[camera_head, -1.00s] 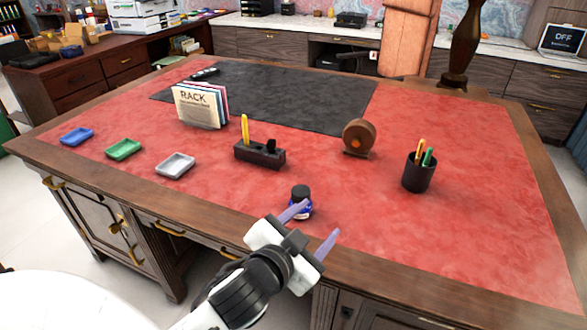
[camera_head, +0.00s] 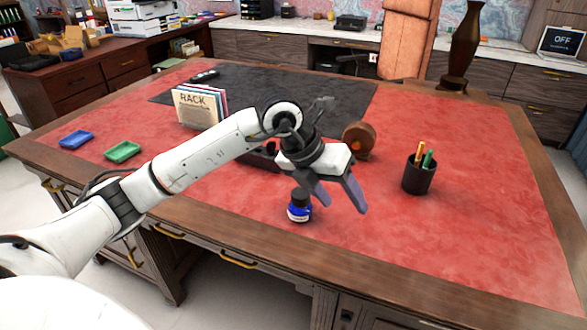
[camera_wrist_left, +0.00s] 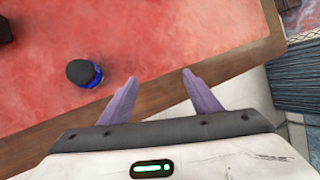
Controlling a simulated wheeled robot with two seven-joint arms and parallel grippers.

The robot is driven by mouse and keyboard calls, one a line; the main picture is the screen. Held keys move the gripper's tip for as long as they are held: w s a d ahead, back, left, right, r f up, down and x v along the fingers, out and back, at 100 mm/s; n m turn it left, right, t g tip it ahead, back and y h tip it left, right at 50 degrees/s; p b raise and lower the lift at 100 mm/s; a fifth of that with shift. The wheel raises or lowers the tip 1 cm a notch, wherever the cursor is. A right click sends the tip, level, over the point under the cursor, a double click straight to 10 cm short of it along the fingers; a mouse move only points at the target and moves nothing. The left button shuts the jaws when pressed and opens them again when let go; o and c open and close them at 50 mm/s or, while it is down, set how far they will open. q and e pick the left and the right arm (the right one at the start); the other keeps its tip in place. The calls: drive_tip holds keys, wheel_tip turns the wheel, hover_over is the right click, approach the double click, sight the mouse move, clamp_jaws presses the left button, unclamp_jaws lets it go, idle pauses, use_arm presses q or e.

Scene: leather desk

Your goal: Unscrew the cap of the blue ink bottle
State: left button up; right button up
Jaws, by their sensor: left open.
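The blue ink bottle (camera_head: 299,213) stands upright on the red leather top near the desk's front edge, with its black cap (camera_head: 301,195) on. My left gripper (camera_head: 345,204) is above the desk, just right of the bottle, with its purple fingers spread and nothing between them. In the left wrist view the bottle's black cap (camera_wrist_left: 80,71) shows at the left, with a bit of the blue bottle (camera_wrist_left: 96,76) below it. There the open fingers of my left gripper (camera_wrist_left: 155,82) point past the bottle's right side. My right gripper is not in view.
A black pen cup (camera_head: 419,176) stands to the right, and a round brown object (camera_head: 358,139) stands behind the gripper. A file rack (camera_head: 198,107), a blue tray (camera_head: 76,139) and a green tray (camera_head: 123,151) are at the left.

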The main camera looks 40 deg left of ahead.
sight(300, 194)
use_arm(q)
drive_tip(key=a+r+n+y, duration=0.2)
drive_tip(key=a+y, duration=0.3)
drive_tip(key=a, duration=0.7)
drive_tip(key=shift+g, duration=0.3)
drive_tip(key=x, duration=1)
drive_tip(key=shift+w+d+f+p, duration=0.1)
drive_tip(key=shift+d+p, duration=0.2)
drive_tip(key=shift+d, duration=0.05)
drive_tip(key=shift+c, duration=0.4)
drive_tip(key=c, duration=1)
drive_tip(key=shift+f, duration=0.1)
